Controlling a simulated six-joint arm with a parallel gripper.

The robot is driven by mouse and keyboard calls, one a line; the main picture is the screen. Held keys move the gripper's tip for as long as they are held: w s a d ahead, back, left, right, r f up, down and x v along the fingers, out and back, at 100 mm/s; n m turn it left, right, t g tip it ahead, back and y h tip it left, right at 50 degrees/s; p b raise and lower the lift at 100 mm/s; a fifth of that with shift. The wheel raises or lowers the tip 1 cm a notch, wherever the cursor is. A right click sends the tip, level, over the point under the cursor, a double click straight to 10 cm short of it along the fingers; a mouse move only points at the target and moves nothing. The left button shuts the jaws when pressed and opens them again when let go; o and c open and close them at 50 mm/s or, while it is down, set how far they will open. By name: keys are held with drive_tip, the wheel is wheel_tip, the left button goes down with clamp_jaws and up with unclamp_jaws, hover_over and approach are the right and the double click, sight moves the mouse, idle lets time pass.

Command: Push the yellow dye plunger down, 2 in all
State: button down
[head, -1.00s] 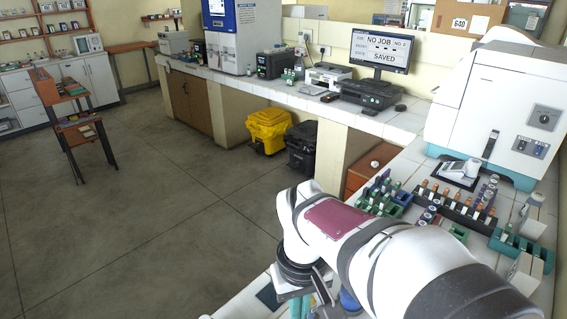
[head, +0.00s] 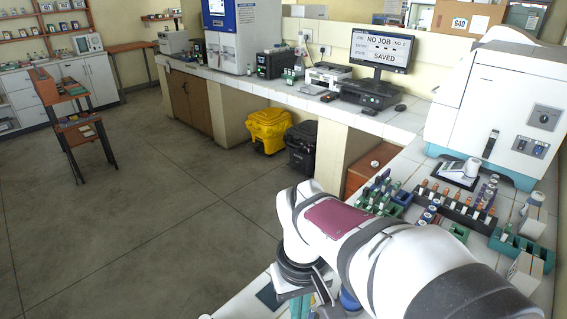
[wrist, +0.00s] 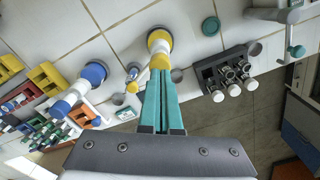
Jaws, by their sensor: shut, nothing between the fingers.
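The yellow dye plunger (wrist: 158,42) shows at the top middle of the wrist view, a yellow and white upright piece on a dark round base. My gripper (wrist: 162,74) has its two teal fingers closed together, with nothing between them. The fingertips overlap the near end of the yellow plunger in this view; I cannot tell whether they touch it. In the head view my gripper (head: 300,306) is at the bottom edge, partly cut off, and the yellow plunger is hidden.
A blue and white plunger (wrist: 93,74) stands left of my fingers. A dark rack (wrist: 226,72) with white-capped tubes is to the right. Coloured racks (wrist: 45,75) are at the far left. The white tiled bench ends at the floor below the rack.

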idle(0.4)
drive_tip(key=shift+f, duration=1.65)
drive_tip(key=shift+r, duration=1.65)
drive_tip(key=shift+f, duration=0.1)
drive_tip(key=shift+f, duration=1.5)
drive_tip(key=shift+r, duration=1.6)
